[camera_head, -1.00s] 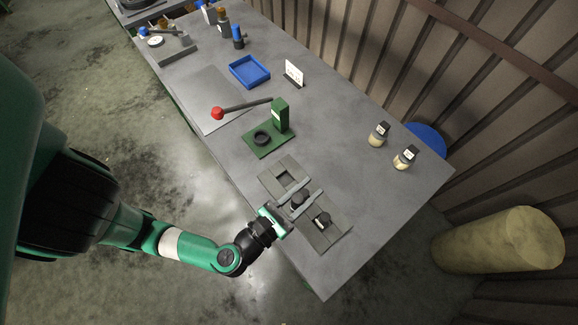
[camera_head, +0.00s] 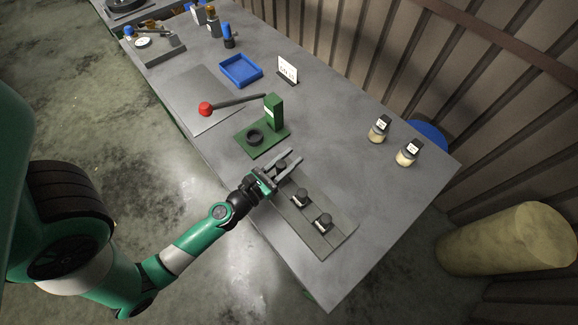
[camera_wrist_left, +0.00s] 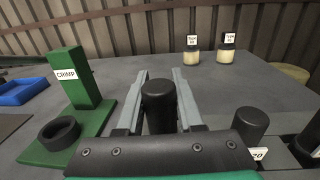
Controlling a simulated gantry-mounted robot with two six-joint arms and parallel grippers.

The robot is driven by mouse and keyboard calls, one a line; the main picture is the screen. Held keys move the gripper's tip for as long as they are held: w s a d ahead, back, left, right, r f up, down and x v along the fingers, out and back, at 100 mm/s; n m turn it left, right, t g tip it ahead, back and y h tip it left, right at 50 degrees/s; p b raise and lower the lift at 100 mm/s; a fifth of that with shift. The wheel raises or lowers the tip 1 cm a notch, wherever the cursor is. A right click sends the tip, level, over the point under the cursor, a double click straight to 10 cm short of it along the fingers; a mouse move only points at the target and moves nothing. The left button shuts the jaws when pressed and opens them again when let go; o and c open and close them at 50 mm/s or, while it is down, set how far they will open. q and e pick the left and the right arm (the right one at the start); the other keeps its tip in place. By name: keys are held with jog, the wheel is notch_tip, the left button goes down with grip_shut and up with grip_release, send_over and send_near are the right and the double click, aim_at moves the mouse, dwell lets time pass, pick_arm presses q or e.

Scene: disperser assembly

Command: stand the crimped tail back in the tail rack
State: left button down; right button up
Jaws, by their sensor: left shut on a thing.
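My left gripper (camera_head: 293,157) is shut on a black cylindrical tail (camera_wrist_left: 158,108), which stands upright between the fingers in the left wrist view. In the head view the gripper is over the upper-left end of the grey tail rack (camera_head: 312,237). That end's slot is hidden under the gripper, so I cannot tell whether the tail's foot is in it. Two other dark tails stand in the rack, a middle one (camera_head: 299,197) and a right one (camera_head: 322,221). The middle one also shows right of the gripper in the left wrist view (camera_wrist_left: 252,124). My right gripper is out of view.
The green crimp press (camera_head: 273,112) with its red-knobbed lever stands just beyond the rack; its black ring (camera_head: 254,137) is empty. Two labelled jars (camera_head: 379,129) stand right. The table between is clear.

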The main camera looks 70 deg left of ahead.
pick_arm(q)
notch_tip(320, 180, down, 4)
jog(key=b, duration=0.3)
jog(key=shift+a+r+b, duration=0.15)
jog(key=shift+b, duration=0.15)
jog(key=shift+r, duration=0.15)
jog(key=c, duration=0.5)
grip_release()
jog(key=shift+c, duration=0.2)
